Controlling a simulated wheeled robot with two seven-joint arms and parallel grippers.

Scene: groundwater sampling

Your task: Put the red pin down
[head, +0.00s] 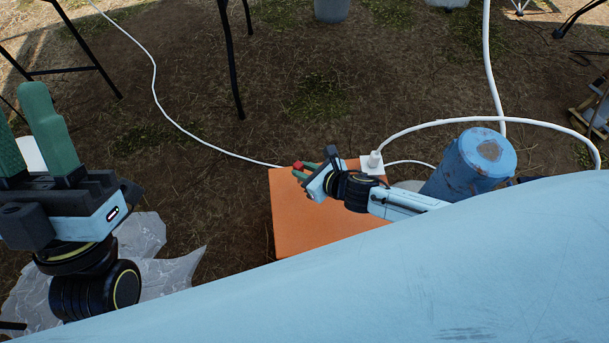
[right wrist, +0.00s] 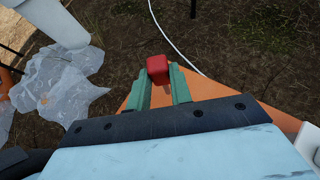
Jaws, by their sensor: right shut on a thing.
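The red pin shows as a small red block in the head view (head: 298,165) and larger in the right wrist view (right wrist: 158,68). My right gripper (head: 304,171) is shut on the red pin, with its green fingers on both sides of it in the right wrist view (right wrist: 160,88). It holds the pin over the left back part of an orange surface (head: 315,225). I cannot tell whether the pin touches that surface. My left gripper (head: 28,130) is at the left of the head view, its green fingers pointing up and apart, with nothing seen between them.
A blue capped cylinder (head: 465,165) stands to the right of the orange surface. A white fitting (head: 373,163) with white hoses (head: 440,122) is at its back edge. Crumpled clear plastic sheeting (head: 150,250) lies on the ground at left. Dark table legs (head: 230,60) stand behind.

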